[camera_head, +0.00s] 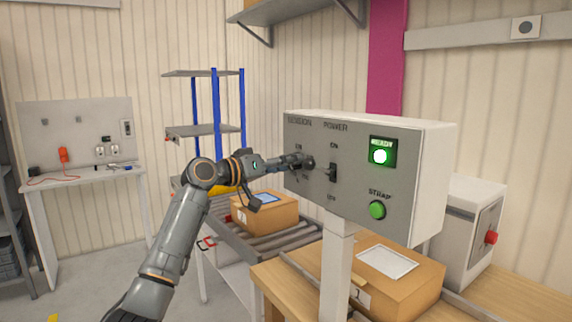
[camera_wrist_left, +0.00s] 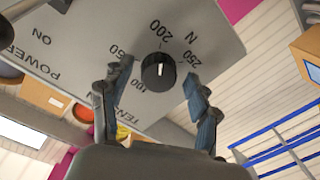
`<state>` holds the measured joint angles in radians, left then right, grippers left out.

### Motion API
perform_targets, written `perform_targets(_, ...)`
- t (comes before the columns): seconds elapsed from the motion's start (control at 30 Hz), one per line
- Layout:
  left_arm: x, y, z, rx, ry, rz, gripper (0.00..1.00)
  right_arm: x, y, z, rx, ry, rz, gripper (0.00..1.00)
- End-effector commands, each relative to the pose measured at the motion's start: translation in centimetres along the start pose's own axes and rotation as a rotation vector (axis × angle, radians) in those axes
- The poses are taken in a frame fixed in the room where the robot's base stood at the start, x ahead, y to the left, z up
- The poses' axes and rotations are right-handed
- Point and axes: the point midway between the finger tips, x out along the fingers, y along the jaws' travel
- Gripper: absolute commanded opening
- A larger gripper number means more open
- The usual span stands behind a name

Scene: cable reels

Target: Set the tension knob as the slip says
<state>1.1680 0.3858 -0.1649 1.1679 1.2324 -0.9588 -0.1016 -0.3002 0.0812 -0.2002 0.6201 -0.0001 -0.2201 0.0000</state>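The tension knob (camera_wrist_left: 158,70) is round and black with a short white mark, on the grey face of the control box (camera_head: 345,195). In the left wrist view, numbers around it include 100, 200 and 250; exactly where the mark points is hard to tell. My left gripper (camera_wrist_left: 158,76) is open, one finger on each side of the knob, with visible gaps to it. In the head view my left gripper (camera_head: 298,161) is at the knob and partly hides it. A pale sheet (camera_head: 387,261) lies on the front carton; its writing is unreadable. My right gripper is out of view.
The power switch (camera_head: 332,173) sits just right of the knob. Cartons (camera_head: 265,211) stand on the conveyor below. A white side table (camera_head: 85,174) is at the left.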

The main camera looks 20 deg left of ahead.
Motion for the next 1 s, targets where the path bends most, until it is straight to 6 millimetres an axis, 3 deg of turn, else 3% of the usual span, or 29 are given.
perform_targets(0.27, -0.6, 0.0, -0.1, 0.0, 0.003, 0.001, 0.61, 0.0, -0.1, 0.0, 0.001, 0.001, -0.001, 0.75)
perform_targets(0.37, -1.9, -0.1, -0.1, 0.001, 0.003, 0.0, 0.61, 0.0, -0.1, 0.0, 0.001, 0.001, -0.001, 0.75)
perform_targets(0.7, -8.9, -0.1, 0.0, 0.002, 0.002, -0.003, 0.61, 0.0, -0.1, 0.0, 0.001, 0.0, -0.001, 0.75)
perform_targets(1.0, -11.9, 0.0, 0.0, -0.001, 0.0, 0.0, 0.61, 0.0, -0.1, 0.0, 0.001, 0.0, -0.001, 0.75)
